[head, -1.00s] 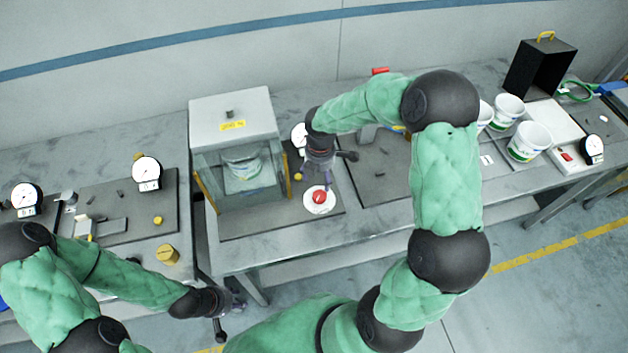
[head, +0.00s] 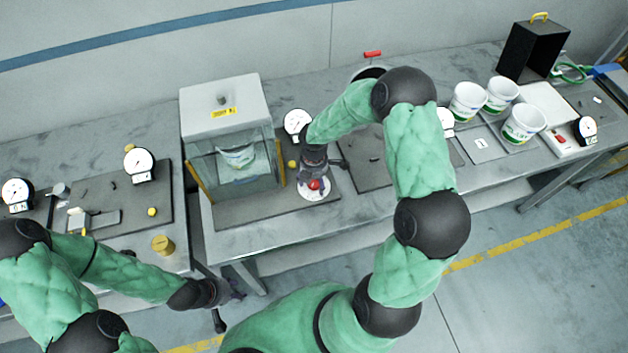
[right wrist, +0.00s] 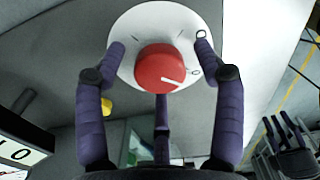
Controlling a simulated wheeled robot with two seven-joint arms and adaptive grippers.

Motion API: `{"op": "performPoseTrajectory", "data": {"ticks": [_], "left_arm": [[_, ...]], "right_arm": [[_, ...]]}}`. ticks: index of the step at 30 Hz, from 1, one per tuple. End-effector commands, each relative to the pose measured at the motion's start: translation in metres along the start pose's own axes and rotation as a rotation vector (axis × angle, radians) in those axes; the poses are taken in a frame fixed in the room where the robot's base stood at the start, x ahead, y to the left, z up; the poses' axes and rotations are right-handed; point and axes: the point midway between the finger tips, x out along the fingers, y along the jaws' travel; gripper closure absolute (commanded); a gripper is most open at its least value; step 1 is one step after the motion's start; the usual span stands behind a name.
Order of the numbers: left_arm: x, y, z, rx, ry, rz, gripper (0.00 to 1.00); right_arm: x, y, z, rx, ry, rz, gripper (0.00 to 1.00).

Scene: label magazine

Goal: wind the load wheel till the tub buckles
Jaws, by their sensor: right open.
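The load wheel is a red knob (head: 315,184) on a white round plate (head: 313,195), to the right of the clear-sided test case (head: 231,110). A white tub (head: 238,157) stands inside that case; I see no clear buckling in it. My right gripper (head: 312,180) is over the wheel. In the right wrist view its open fingers (right wrist: 160,47) lie on either side of the red knob (right wrist: 163,68), with gaps between, over the white plate (right wrist: 150,20). My left gripper (head: 232,295) hangs empty-looking near the bench's front edge; its jaws are too small to read.
A round dial gauge (head: 297,121) stands just behind the wheel, right of the case. Several white tubs (head: 523,123) stand at the right, near a black box (head: 532,50). A yellow cylinder (head: 163,245) stands on the left bench, with more gauges (head: 139,163) behind.

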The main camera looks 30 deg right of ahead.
Motion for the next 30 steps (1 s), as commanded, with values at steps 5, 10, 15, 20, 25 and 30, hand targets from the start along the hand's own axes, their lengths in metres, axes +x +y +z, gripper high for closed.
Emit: {"op": "performPoseTrajectory", "data": {"ticks": [5, 10, 15, 20, 25, 30], "left_arm": [[0.000, 0.000, 0.000, 0.000, 0.000, 0.000, 0.60], [0.000, 0.000, 0.000, 0.000, 0.000, 0.000, 0.60], [0.000, 0.000, 0.000, 0.000, 0.000, 0.000, 0.60], [0.003, -0.001, 0.000, 0.000, 0.000, 0.000, 0.60], [0.009, -0.003, 0.000, 0.000, 0.000, 0.000, 0.60], [0.018, -0.007, -0.001, 0.000, 0.000, 0.000, 0.60]], "right_arm": [[0.000, 0.000, 0.000, 0.000, 0.000, 0.000, 0.44], [0.000, 0.000, 0.000, 0.000, 0.000, 0.000, 0.86], [0.000, 0.000, 0.000, 0.003, 0.000, 0.000, 0.86], [0.000, 0.000, 0.000, 0.033, 0.000, 0.001, 0.87], [0.001, 0.000, 0.000, 0.114, 0.001, 0.002, 0.87], [0.002, 0.000, 0.000, 0.243, 0.000, 0.001, 0.87]]}}
